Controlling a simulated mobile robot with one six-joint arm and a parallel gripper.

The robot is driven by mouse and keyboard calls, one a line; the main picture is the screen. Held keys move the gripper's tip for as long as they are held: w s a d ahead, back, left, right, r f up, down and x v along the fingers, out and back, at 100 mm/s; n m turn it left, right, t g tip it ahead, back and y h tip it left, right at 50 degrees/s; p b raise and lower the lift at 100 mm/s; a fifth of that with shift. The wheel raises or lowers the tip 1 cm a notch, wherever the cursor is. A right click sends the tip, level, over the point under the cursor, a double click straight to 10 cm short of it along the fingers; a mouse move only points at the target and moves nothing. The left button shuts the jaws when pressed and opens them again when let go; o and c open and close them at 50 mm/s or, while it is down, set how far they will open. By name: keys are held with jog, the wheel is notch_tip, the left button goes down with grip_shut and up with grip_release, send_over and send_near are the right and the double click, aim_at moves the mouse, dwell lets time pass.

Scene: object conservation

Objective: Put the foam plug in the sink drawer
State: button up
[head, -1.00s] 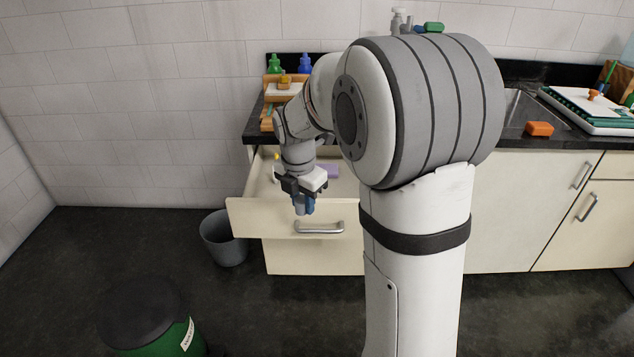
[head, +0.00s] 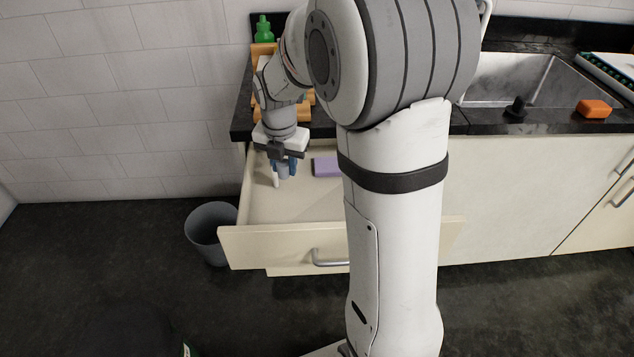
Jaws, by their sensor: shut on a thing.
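The sink drawer (head: 262,240) is pulled open below the counter's left end. My gripper (head: 285,168) points down over the left back part of the drawer's inside. It is shut on a small grey-blue piece (head: 284,173), which seems to be the foam plug; blue fingers partly cover it. I cannot tell whether the piece touches the drawer floor. A purple block (head: 327,166) lies in the drawer to the right of my gripper. A slim white thing (head: 274,178) shows just left of the held piece.
A grey bin (head: 210,232) stands on the floor left of the drawer. On the counter are a green bottle (head: 264,30), an orange block (head: 594,109) and a small black object (head: 517,107) near the sink (head: 505,75). My arm hides the drawer's right part.

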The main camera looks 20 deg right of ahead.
send_over(288, 200)
jog(key=f, duration=0.2)
jog(key=f+b, duration=0.1)
jog(key=f, duration=0.2)
jog(key=shift+s+a+f, duration=0.15)
jog(key=shift+s+f, duration=0.05)
jog(key=shift+f, duration=0.1)
jog(key=shift+f+b, duration=0.35)
jog(key=shift+f, duration=1.6)
jog(key=shift+f, duration=0.1)
jog(key=o, duration=0.9)
